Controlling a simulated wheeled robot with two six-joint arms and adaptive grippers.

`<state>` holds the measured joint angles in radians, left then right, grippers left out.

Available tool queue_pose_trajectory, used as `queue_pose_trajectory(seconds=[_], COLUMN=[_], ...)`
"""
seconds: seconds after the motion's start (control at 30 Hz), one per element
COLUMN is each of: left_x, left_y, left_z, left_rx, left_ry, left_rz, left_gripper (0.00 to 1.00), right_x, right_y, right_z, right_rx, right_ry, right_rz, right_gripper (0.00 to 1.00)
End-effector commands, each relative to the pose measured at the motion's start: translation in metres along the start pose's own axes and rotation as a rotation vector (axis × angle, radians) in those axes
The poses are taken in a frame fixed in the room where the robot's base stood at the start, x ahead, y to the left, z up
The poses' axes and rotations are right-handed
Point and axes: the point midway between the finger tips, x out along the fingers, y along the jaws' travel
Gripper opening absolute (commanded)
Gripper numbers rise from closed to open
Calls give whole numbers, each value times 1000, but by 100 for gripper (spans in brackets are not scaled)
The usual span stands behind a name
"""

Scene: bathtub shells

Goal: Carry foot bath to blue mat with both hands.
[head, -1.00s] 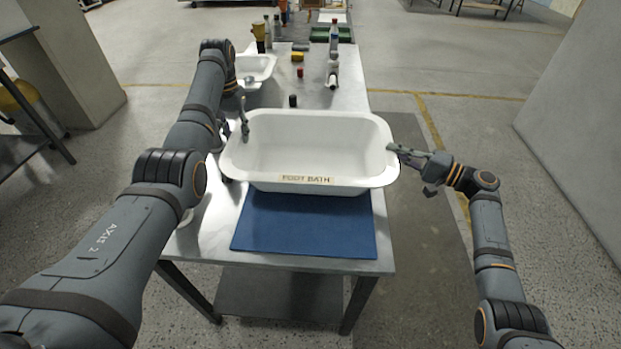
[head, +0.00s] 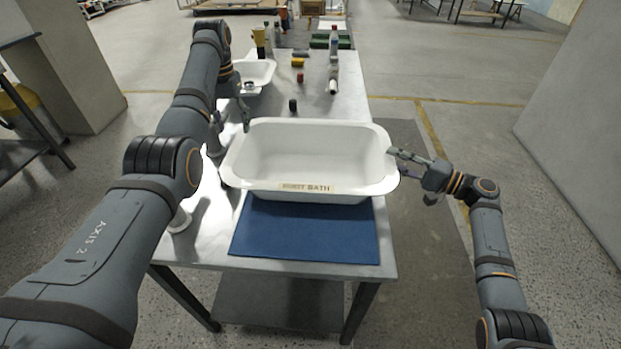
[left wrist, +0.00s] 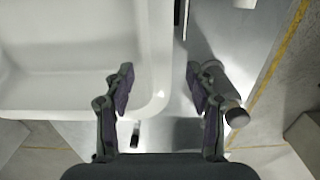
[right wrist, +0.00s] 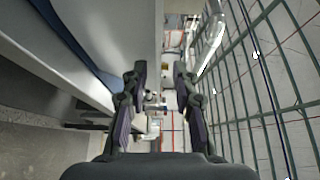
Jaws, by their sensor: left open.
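My left gripper (head: 243,108) is open at the tub's far left corner. In the left wrist view its spread fingers (left wrist: 158,75) straddle the tub's rim (left wrist: 160,50) with no visible grip. My right gripper (head: 412,175) is open beside the right end, one fingertip close to the rim. Its fingers (right wrist: 160,72) are empty in the right wrist view.
Behind the tub stand a smaller white basin (head: 255,73), a dark cylinder (head: 293,105), a red item (head: 300,77) and a bottle (head: 333,45). The metal table (head: 385,262) ends just in front of the mat. A pale wall (head: 580,130) stands at far right.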

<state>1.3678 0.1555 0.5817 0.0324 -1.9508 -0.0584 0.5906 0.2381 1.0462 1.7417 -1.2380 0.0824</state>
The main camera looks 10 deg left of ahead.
Motion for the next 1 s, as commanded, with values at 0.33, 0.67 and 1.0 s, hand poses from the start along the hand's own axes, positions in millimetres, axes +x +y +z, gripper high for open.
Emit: queue_pose_trajectory(seconds=[0.33, 0.67, 1.0], left_x=[-58, -60, -60], left_y=[0, 0, 0], left_z=[0, 0, 0], left_rx=[1, 0, 0], left_ry=[-1, -1, -1], left_rz=[0, 0, 0], left_gripper=[56, 56, 56], right_x=[0, -18, -98], right_y=[0, 1, 1], right_z=[0, -1, 0], right_rx=[0, -1, 0], right_ry=[0, 2, 2], right_rz=[0, 3, 4], right_gripper=[28, 28, 28])
